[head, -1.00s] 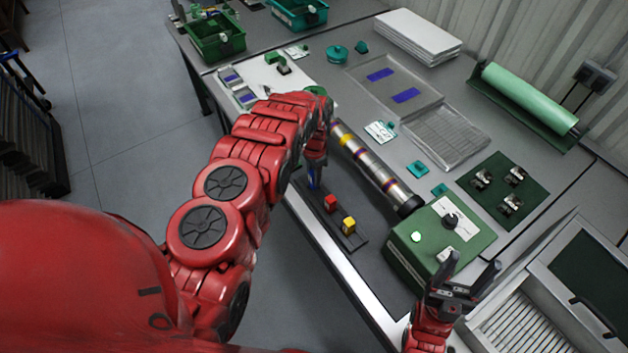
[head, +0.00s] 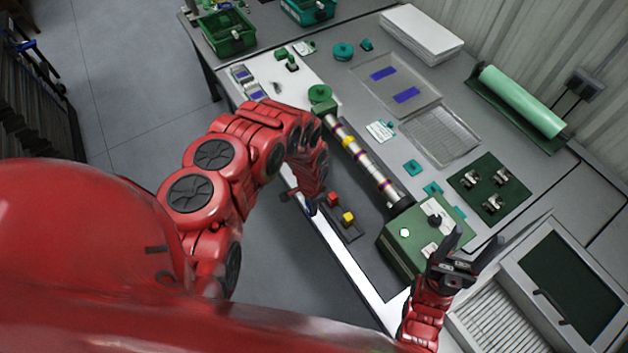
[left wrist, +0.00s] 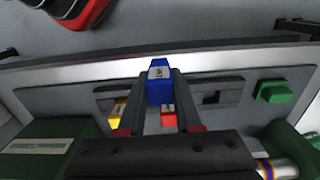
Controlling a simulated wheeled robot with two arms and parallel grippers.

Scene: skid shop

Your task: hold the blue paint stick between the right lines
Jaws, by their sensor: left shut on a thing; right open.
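The blue paint stick (left wrist: 160,82) is pinched between the two fingers of my left gripper (left wrist: 160,100). In the head view my left gripper (head: 310,203) is above the table's front edge, and only a little of the blue stick shows. A dark rack holds a red stick (head: 334,198) and a yellow stick (head: 348,217), just beyond the gripper. A silver cylinder (head: 369,165) with yellow and purple bands and dark lines lies behind the rack, apart from the blue stick. My right gripper (head: 465,254) is open and empty near the green box.
The green box (head: 402,246) with a knob and a pale button stands at the cylinder's right end. A green stick or block (left wrist: 273,92) shows in the left wrist view. A tray (head: 400,78) with blue pieces and a mesh tray (head: 440,137) lie behind the cylinder.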

